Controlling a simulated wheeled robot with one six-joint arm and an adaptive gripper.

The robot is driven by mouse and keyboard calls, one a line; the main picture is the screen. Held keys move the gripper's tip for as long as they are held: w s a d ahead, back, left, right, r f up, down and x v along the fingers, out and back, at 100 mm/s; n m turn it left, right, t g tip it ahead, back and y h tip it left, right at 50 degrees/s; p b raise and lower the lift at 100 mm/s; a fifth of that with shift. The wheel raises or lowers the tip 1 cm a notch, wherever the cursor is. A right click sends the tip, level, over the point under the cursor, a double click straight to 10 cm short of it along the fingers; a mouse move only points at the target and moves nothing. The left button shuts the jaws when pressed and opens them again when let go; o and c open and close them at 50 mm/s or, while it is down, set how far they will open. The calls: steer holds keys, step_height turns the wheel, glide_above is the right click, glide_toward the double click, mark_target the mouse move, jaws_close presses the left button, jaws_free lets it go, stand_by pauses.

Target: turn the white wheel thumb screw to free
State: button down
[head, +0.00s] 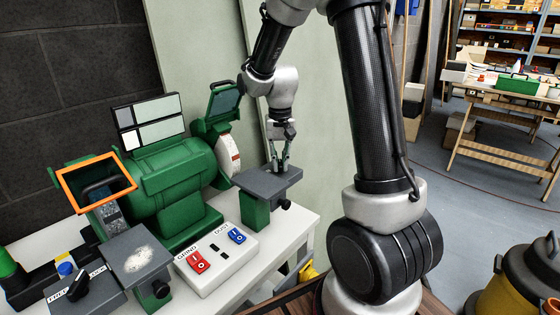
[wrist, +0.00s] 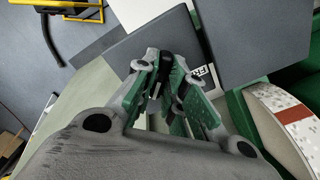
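The white wheel (head: 228,153) is at the right end of the green bench grinder (head: 168,178); it also shows at the right of the wrist view (wrist: 285,117). In front of it is a grey tool rest (head: 258,184) on a green post. The black thumb screw (head: 284,204) sticks out to the right, under that rest. My gripper (head: 280,168) points down over the rest plate, above the thumb screw and apart from it. In the wrist view its fingers (wrist: 164,68) show a gap with nothing clearly held. The thumb screw cannot be told for certain there.
A white label with partly hidden letters (wrist: 202,75) shows beside the fingers. A second rest (head: 122,250) with its own black knob (head: 161,289) is at left. A switch box (head: 216,262) and a FREE/LOCK-marked knob (head: 76,286) stand in front.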

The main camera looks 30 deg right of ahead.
steer(key=shift+n, duration=0.5)
steer(key=n, duration=0.3)
steer(key=shift+n, duration=0.4)
steer(key=n, duration=0.4)
steer(key=shift+n, duration=0.3)
steer(key=n, duration=0.4)
steer(key=shift+n, duration=2.2)
steer(key=c, duration=1.5)
jaws_free()
